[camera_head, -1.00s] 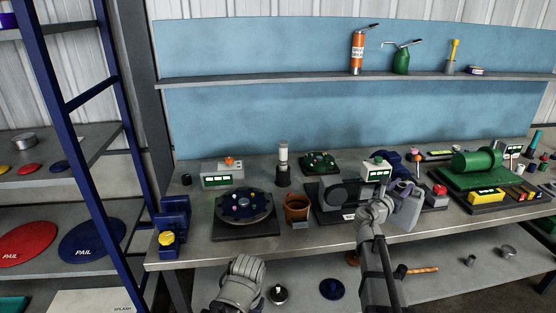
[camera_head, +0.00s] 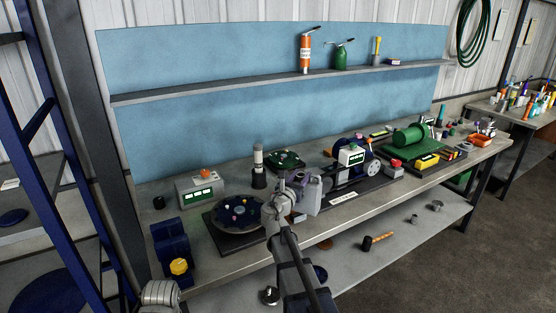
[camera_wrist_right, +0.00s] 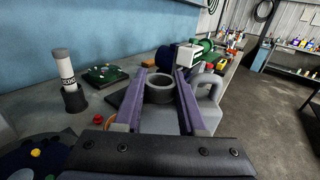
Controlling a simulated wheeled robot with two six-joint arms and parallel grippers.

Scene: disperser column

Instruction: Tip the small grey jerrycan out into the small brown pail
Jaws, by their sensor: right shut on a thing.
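My right gripper (camera_head: 292,188) is shut on the small grey jerrycan (camera_head: 309,197) and holds it over the front of the bench, roughly upright. In the right wrist view, the jerrycan's round mouth (camera_wrist_right: 160,88) shows between the two purple fingers, with its handle to the right. The small brown pail is mostly hidden behind my right arm and gripper in the head view. A brown-orange sliver of the pail (camera_wrist_right: 110,120) shows just left of the fingers in the wrist view. My left gripper's fingers are out of view; only part of that arm shows at bottom left.
A dark round plate with coloured knobs (camera_head: 238,212) stands left of the gripper. A white-topped column (camera_head: 258,165) and a green board (camera_head: 286,160) stand behind. A machine with a white box (camera_head: 351,155) is to the right. A blue shelf frame borders the left.

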